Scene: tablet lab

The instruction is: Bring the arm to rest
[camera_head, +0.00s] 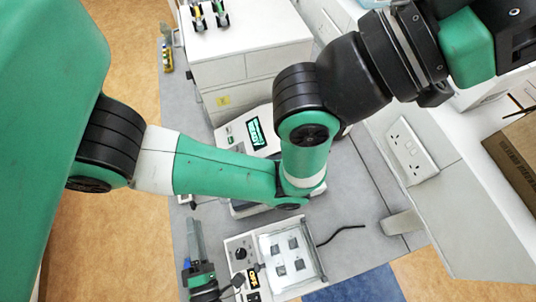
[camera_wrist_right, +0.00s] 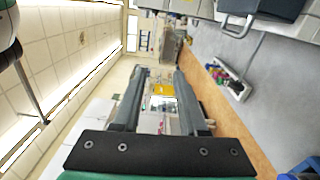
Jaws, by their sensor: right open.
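My right gripper (camera_head: 193,226) shows low in the head view, with its dark grey fingers pointing up the picture. From above, the fingers line up, so one hides the other. In the right wrist view my right gripper (camera_wrist_right: 160,78) has its two fingers apart, with nothing between them. That wrist view is turned on its side, with the ceiling on the left and the floor on the right. A large green and black arm crosses the middle of the head view. My left gripper does not show in either view.
Close to the right gripper's right is a white device with a knob and a clear-topped box (camera_head: 289,257). A device with a lit screen (camera_head: 257,133) is partly behind the arm. A white cabinet (camera_head: 262,42) stands at the back. A cardboard box (camera_head: 515,160) is at right.

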